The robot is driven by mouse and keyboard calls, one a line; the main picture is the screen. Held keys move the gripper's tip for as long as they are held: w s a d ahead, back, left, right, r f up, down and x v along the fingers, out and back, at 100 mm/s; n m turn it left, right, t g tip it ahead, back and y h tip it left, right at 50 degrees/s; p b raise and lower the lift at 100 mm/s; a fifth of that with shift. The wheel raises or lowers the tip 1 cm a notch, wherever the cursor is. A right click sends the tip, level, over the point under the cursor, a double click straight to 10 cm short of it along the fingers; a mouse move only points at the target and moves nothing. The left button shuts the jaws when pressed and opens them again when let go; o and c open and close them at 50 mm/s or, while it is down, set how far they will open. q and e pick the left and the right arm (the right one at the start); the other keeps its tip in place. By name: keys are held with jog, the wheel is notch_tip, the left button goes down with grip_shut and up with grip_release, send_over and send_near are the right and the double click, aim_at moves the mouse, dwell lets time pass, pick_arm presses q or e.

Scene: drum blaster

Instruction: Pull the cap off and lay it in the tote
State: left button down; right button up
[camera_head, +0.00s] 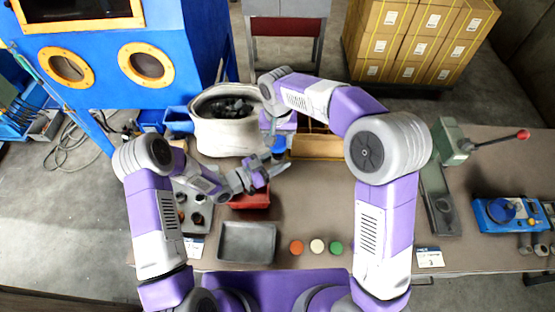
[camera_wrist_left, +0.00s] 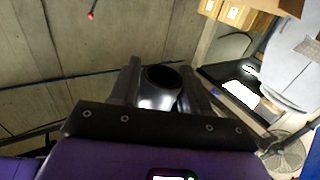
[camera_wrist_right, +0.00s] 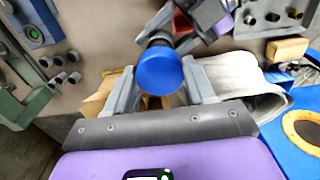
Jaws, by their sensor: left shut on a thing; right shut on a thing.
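My left gripper (camera_head: 262,178) is shut on a dark metallic tubular part (camera_wrist_left: 160,92); its round dark end faces the left wrist camera. My right gripper (camera_wrist_right: 160,90) reaches down from above, shut around a blue cap (camera_wrist_right: 160,70). The cap also shows in the head view (camera_head: 278,146), just above the left gripper. A dark collar shows right beside the cap in the right wrist view; I cannot tell whether cap and part still touch. A red bin (camera_head: 250,201) sits under the left gripper, and a grey tray (camera_head: 247,243) lies in front of it; I cannot tell which is the tote.
A white sack-like tub (camera_head: 222,137) with dark lumps stands behind. Orange, cream and green discs (camera_head: 317,246) lie right of the grey tray. A green lever press (camera_head: 447,145) and a blue fixture (camera_head: 505,213) stand at the right. A blue cabinet (camera_head: 110,60) is back left.

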jog(key=shift+r, duration=1.25)
